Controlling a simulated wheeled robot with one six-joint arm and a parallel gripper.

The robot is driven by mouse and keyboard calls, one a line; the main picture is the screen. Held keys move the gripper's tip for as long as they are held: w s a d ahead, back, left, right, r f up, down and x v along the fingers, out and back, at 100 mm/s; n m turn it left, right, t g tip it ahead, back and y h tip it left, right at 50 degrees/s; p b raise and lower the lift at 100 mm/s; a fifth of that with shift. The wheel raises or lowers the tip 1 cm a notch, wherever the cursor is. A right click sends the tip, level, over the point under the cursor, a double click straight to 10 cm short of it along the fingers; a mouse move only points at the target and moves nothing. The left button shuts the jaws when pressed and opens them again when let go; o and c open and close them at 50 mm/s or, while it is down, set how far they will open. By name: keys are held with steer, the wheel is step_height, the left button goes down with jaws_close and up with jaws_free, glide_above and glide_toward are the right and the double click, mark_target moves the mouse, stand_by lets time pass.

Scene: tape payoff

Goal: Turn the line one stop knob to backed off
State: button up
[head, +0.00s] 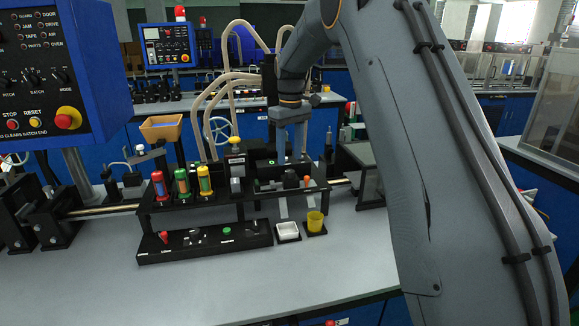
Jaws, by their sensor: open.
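My gripper (291,155) hangs from the arm in the head view, fingers pointing down over the right part of the black fixture (260,194) on the bench. The jaws are apart, and I see nothing held between them. I cannot tell for sure which part is the line one stop knob, as labels here are too small to read. A small orange knob (307,181) sits just right of and below the fingers. A yellow-topped post (235,143) stands left of the gripper. Contact between the fingertips and the fixture is not clear.
Red, green and yellow cylinders (181,181) stand on the fixture's left. A blue control panel (50,80) stands at left. The grey bench front (230,285) is clear. My arm hides much of the right side.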

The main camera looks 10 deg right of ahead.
mark_target(290, 171)
steer(key=shift+r, duration=1.5)
steer(key=s+f+m, duration=0.2)
steer(key=s+f, duration=0.2)
steer(key=s, duration=0.8)
steer(key=s+f+m, duration=0.1)
steer(key=s+f, duration=0.4)
steer(key=s, duration=0.7)
steer(key=s+f+m+t, duration=0.1)
steer(key=s+f, duration=0.3)
steer(key=s, duration=0.8)
steer(key=shift+f+m, duration=0.25)
steer(key=shift+m, duration=0.55)
